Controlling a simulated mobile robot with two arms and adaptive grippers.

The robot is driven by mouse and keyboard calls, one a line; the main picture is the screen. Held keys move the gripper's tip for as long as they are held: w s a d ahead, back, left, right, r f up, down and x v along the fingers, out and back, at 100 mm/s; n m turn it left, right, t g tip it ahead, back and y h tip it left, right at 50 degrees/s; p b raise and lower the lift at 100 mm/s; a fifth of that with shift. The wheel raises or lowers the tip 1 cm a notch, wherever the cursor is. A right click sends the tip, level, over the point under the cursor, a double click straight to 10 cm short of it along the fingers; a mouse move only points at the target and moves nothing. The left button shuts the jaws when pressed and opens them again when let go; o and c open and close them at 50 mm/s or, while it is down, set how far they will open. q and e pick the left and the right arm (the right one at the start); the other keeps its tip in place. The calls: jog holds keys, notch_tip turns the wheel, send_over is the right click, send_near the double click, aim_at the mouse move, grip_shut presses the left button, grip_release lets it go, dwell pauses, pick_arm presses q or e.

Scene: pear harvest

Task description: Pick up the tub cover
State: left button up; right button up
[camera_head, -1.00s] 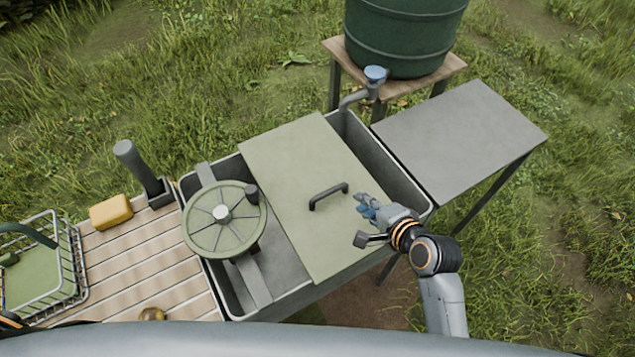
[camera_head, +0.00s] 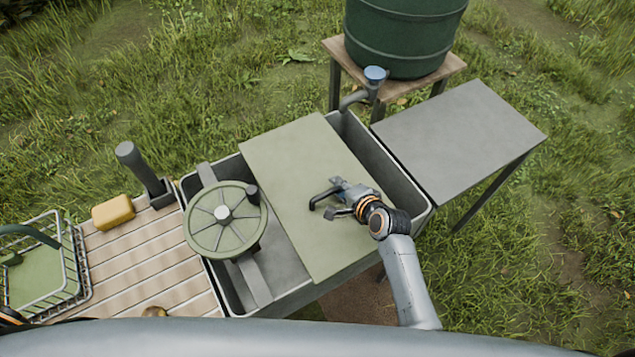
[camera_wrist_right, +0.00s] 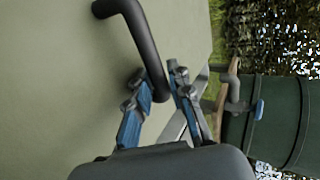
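The tub cover (camera_head: 285,165) is a flat pale green board lying across the grey tub. Its dark bar handle (camera_head: 322,194) stands up from the middle and shows large in the right wrist view (camera_wrist_right: 138,38). My right gripper (camera_head: 343,190) is at the handle's right end, above the cover. In the wrist view its blue-grey fingers (camera_wrist_right: 160,84) are apart, one on each side of the handle's near end. Whether they touch the bar is hard to tell.
A green spoked wheel (camera_head: 225,215) sits on a bar across the tub's left part. A grey side table (camera_head: 460,140) stands at the right. A tap (camera_head: 375,80) and green barrel (camera_head: 405,35) are behind. A yellow block (camera_head: 113,212) and wire basket (camera_head: 75,262) are left.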

grip_shut()
jog(key=shift+r, duration=0.1)
jog(key=shift+w, duration=0.1)
